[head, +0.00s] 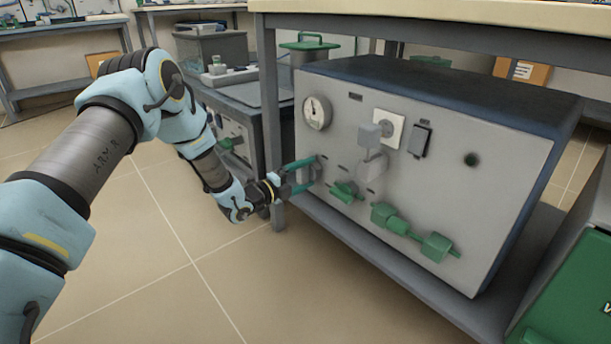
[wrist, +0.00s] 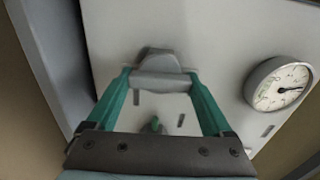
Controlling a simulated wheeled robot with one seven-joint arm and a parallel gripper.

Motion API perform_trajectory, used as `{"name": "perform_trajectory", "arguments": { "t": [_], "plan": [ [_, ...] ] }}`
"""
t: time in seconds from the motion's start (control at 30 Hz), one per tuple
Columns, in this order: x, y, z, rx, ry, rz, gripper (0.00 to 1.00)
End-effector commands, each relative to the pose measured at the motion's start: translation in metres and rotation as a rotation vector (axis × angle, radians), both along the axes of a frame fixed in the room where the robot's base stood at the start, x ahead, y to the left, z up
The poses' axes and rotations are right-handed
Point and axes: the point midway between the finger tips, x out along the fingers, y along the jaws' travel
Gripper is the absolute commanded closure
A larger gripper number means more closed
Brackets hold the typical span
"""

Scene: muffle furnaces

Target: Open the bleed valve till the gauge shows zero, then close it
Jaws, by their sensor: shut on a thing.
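A grey cabinet (head: 450,150) with a dark top stands on the lower shelf of a bench. My gripper (head: 304,176) reaches its front panel at the left edge. The green fingers are shut on a grey knob (head: 311,172), which also shows between the fingertips in the wrist view (wrist: 158,66). No label tells whether this knob is the bleed valve. A round white gauge (head: 317,112) sits above it; in the wrist view the gauge (wrist: 278,84) has a dark needle pointing right, but its numbers are too small to read.
Green valve fittings (head: 398,222) and a grey lever fitting (head: 371,162) stick out of the panel, right of my gripper. A bench leg (head: 270,110) stands close to my wrist. A green box (head: 575,290) is at lower right. The floor at left is clear.

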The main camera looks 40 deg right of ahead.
Motion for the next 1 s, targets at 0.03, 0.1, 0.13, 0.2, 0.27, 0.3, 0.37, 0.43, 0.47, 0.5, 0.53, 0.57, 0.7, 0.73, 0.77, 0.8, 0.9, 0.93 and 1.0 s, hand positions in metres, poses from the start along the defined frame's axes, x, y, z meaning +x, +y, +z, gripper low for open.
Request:
{"name": "perform_trajectory", "arguments": {
  "t": [0.03,0.1,0.13,0.2,0.27,0.3,0.37,0.43,0.47,0.5,0.53,0.57,0.7,0.73,0.77,0.8,0.9,0.93,1.0],
  "plan": [
    [0.001,0.001,-0.001,0.002,-0.006,0.001,0.71],
    [0.001,0.001,-0.001,0.001,-0.012,0.002,0.71],
    [0.001,0.001,-0.001,0.001,-0.013,0.002,0.71],
    [0.001,0.001,-0.001,0.001,-0.015,0.002,0.71],
    [0.001,0.001,-0.001,0.001,-0.016,0.002,0.71],
    [0.001,0.001,-0.001,0.001,-0.016,0.002,0.71],
    [0.001,0.001,-0.001,0.001,-0.016,0.002,0.71],
    [0.001,0.001,-0.001,0.001,-0.016,0.002,0.71],
    [0.001,0.001,-0.001,0.001,-0.016,0.002,0.71],
    [0.001,0.001,-0.001,0.001,-0.016,0.002,0.13],
    [0.001,0.001,-0.001,0.001,-0.015,0.002,0.09],
    [0.001,0.001,-0.001,0.001,-0.015,0.002,0.06],
    [0.001,0.001,-0.001,0.001,-0.014,0.001,0.00],
    [0.001,0.000,-0.001,0.000,-0.014,0.001,0.00],
    [0.000,0.000,-0.001,0.000,-0.014,0.001,0.00],
    [0.000,0.000,0.000,0.000,-0.014,0.001,0.00],
    [0.001,0.003,0.000,0.000,-0.013,0.001,0.00],
    [0.001,0.004,0.000,0.001,-0.013,0.001,0.00],
    [0.001,0.012,0.001,0.001,-0.014,0.001,0.00]
  ]
}}
